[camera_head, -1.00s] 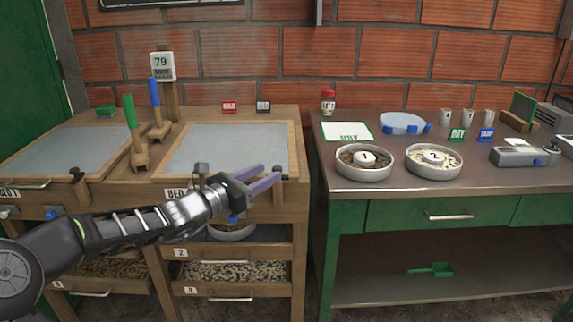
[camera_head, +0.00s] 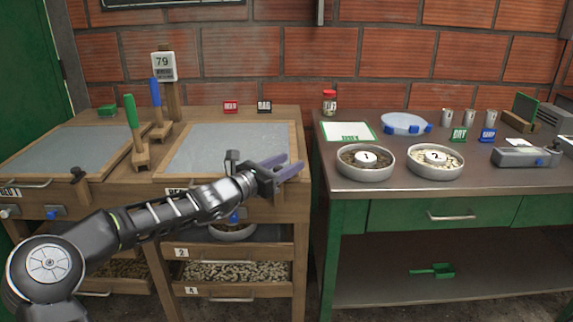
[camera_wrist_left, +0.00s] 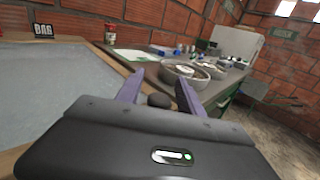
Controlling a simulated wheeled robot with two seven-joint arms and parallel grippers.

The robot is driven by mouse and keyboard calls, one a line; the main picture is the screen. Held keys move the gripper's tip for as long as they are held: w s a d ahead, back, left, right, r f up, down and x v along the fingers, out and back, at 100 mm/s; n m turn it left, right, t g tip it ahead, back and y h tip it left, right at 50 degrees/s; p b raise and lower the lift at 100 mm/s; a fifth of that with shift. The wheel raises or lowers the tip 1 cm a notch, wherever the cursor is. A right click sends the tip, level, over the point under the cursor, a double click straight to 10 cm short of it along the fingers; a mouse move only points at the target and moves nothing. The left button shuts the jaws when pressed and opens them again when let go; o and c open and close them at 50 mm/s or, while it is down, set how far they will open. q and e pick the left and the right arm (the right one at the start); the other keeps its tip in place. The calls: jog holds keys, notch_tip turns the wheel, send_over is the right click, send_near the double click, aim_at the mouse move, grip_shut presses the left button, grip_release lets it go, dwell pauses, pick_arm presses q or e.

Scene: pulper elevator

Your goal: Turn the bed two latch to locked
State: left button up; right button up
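Bed two (camera_head: 228,146) is the grey-topped wooden bed in the middle of the head view; its label is mostly hidden behind my arm. My left gripper (camera_head: 284,165) is at its front right corner, with its two purple fingers apart. In the left wrist view, a dark rounded knob (camera_wrist_left: 158,100), seemingly the bed two latch, shows between the spread fingers (camera_wrist_left: 160,76). I cannot tell whether either finger touches it. In the head view the gripper hides this latch, so its angle cannot be read. My right gripper is not in view.
Bed one (camera_head: 65,150) is at the left, with its own dark latch (camera_head: 78,173). Green (camera_head: 134,130) and blue-handled (camera_head: 157,102) tools stand between the beds. A metal-topped table (camera_head: 400,182) with bowls stands close on the right, past a narrow gap.

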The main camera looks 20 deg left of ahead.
pick_arm(q)
grip_shut()
dwell(0.4)
